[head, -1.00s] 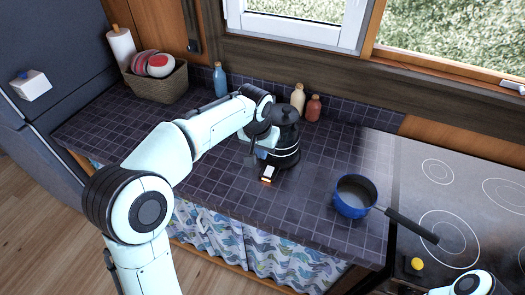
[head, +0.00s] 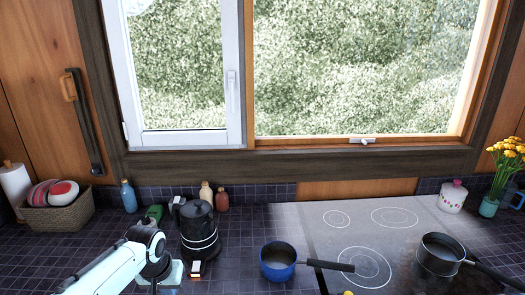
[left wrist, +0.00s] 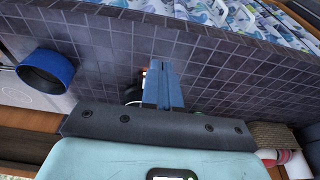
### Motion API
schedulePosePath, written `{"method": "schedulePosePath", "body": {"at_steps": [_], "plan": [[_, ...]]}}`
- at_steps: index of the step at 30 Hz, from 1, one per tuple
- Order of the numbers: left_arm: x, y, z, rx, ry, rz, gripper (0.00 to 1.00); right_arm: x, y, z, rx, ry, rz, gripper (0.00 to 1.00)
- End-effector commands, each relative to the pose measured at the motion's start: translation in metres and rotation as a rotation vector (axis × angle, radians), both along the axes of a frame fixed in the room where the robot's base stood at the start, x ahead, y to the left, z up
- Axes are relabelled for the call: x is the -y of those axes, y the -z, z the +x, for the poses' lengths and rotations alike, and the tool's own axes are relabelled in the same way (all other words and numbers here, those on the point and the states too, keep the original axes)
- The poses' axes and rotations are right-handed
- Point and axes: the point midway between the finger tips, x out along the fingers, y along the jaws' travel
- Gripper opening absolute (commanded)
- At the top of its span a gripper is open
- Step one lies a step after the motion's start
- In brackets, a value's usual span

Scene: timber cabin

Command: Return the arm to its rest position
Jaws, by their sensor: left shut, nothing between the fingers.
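My left arm comes in from the lower left in the head view. Its gripper (head: 160,276) is low over the tiled counter, just left of the black kettle (head: 198,234). In the left wrist view the two blue fingers (left wrist: 164,75) are closed together with nothing between them, pointing at the dark tiles. In the head view the fingertips are largely hidden by the wrist. My right gripper is not in view.
A blue pan (head: 277,264) stands right of the kettle, also seen in the left wrist view (left wrist: 46,70). A dark pot (head: 441,253) is on the hob (head: 335,238). Bottles (head: 129,196) and a basket (head: 57,214) line the back left.

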Motion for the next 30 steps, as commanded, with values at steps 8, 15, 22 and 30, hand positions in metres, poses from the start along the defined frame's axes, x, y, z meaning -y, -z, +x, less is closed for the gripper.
{"method": "schedulePosePath", "body": {"at_steps": [8,15,22,30], "plan": [[0.033,0.163,-0.012,-0.102,0.046,-0.094,0.0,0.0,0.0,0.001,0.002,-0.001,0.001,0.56],[0.063,0.319,-0.097,-0.206,-0.014,-0.234,0.0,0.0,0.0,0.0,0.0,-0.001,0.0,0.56],[0.092,0.405,-0.218,-0.29,-0.156,-0.338,0.0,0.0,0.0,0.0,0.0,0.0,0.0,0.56],[0.107,0.421,-0.281,-0.318,-0.245,-0.364,0.0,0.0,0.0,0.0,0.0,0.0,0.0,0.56]]}}
